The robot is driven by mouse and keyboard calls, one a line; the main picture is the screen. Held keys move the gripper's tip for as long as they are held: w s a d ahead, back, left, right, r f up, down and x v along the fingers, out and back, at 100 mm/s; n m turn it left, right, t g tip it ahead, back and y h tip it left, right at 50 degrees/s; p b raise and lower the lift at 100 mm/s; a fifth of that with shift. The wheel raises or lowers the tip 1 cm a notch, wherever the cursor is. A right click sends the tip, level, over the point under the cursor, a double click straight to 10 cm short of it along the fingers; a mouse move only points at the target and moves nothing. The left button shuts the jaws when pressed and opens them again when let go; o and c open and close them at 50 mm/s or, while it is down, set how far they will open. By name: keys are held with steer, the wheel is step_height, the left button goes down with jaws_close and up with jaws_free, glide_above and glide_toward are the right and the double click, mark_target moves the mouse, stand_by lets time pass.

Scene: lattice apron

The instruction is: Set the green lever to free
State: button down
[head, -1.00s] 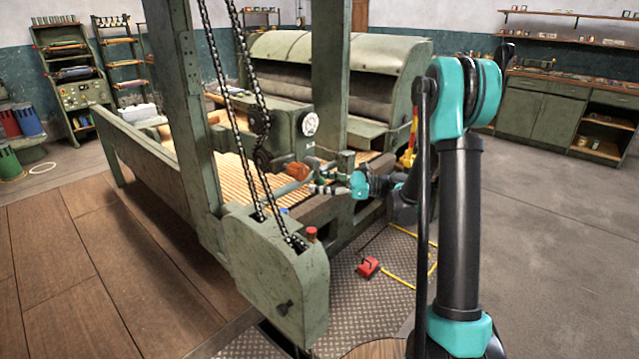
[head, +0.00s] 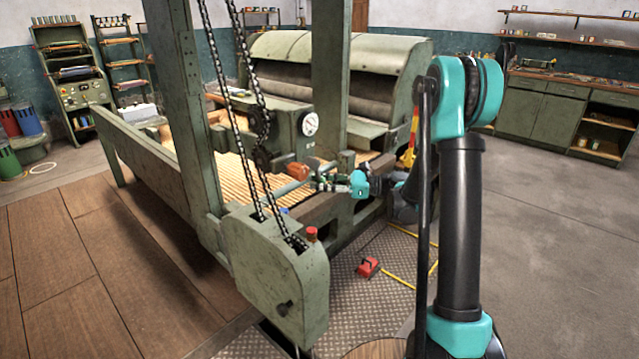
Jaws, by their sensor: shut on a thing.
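My gripper (head: 318,182) is small in the head view, at the right edge of the slatted lattice apron (head: 236,180). It reaches in from the right, with my teal wrist behind it. It is shut at the end of a pale green bar, which looks like the green lever (head: 288,189). The bar slopes down to the left from the fingers. The fingers hide the lever's end, and no marking for free can be read at this size.
A green post with chains (head: 185,110) and a chain housing (head: 272,270) stand in front. An orange-brown part (head: 297,168) sits just behind the gripper. A round dial (head: 309,124) is above it. A red box (head: 367,267) with a yellow cable lies on the floor plate.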

steer(key=shift+w+d+r+n+h, duration=0.3)
steer(key=shift+w+n+h, duration=0.1)
steer(key=shift+n, duration=0.2)
steer(key=shift+w+d+r+n+h, duration=0.3)
steer(key=shift+n+h, duration=0.1)
steer(key=shift+n, duration=0.2)
step_height(320, 180, up, 6)
steer(key=w+d+n+t+h, duration=0.1)
steer(key=w+n+t+h, duration=0.1)
steer(key=n+h, duration=0.4)
steer(key=shift+w+d+n+t, duration=0.2)
steer(key=shift+d+n+t, duration=0.3)
steer(key=shift+t, duration=0.4)
steer(key=shift+a+r, duration=0.1)
steer(key=shift+r, duration=0.05)
steer(key=c, duration=1.1)
jaws_free()
steer(key=v, duration=1.2)
steer(key=shift+s, duration=0.1)
